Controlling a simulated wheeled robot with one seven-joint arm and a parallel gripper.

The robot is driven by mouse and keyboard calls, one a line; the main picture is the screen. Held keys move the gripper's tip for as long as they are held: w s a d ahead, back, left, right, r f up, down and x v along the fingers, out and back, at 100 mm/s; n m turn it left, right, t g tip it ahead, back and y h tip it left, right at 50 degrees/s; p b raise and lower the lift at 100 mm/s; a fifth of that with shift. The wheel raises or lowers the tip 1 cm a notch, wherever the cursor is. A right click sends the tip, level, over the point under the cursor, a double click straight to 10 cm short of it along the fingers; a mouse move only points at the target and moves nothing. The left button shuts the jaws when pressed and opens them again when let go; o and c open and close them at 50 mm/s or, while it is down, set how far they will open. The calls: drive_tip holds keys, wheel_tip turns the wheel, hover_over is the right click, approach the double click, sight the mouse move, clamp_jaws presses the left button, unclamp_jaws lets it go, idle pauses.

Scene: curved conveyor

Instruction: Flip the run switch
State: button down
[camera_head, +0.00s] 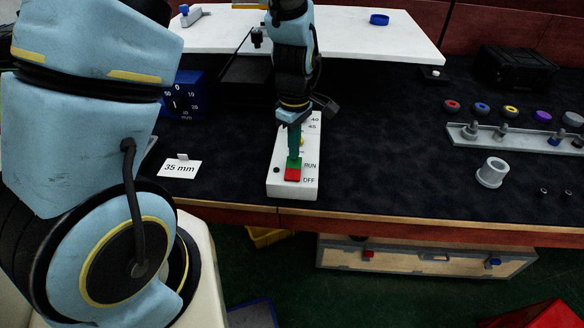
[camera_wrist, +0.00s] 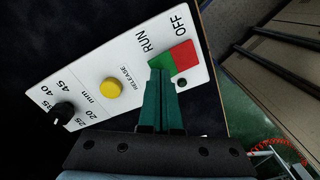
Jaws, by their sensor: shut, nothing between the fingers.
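The run switch (camera_wrist: 184,61) is a rocker with a red half and a green half on a white control panel (camera_wrist: 136,75). The red half lies on the OFF side and the green half on the RUN side. In the head view the switch (camera_head: 292,174) sits near the front end of the panel (camera_head: 307,188). My gripper (camera_wrist: 162,75) is shut and empty, its green fingertips over the green RUN half. The fingers cover part of that half; whether they touch it I cannot tell. My gripper also shows in the head view (camera_head: 294,154).
The panel has a yellow RELEASE button (camera_wrist: 111,88) and a black knob (camera_wrist: 63,110). A "35 mm" card (camera_head: 179,168) and a blue dial box (camera_head: 183,97) stand to the left. A grey ring (camera_head: 492,173) and a rack (camera_head: 515,137) are to the right. Dark tabletop between is clear.

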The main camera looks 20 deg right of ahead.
drive_tip(key=shift+f+b, duration=0.45)
drive_tip(key=shift+f, duration=0.25)
drive_tip(key=shift+r, duration=0.1)
wheel_tip(320, 180, up, 7)
drive_tip(key=p, duration=0.6)
idle(0.4)
idle(0.4)
drive_tip(key=a+r+m, duration=0.4)
drive_tip(key=a+r, duration=0.2)
drive_tip(key=a, duration=0.6)
drive_tip(key=w+a+r+m+t, duration=0.1)
drive_tip(key=a+r+m, duration=0.3)
drive_tip(key=a, duration=0.9)
wheel_tip(320, 180, up, 2)
drive_tip(key=shift+a+r+t, duration=0.15)
drive_tip(key=shift+a+t, duration=0.05)
drive_tip(key=shift+t, duration=0.1)
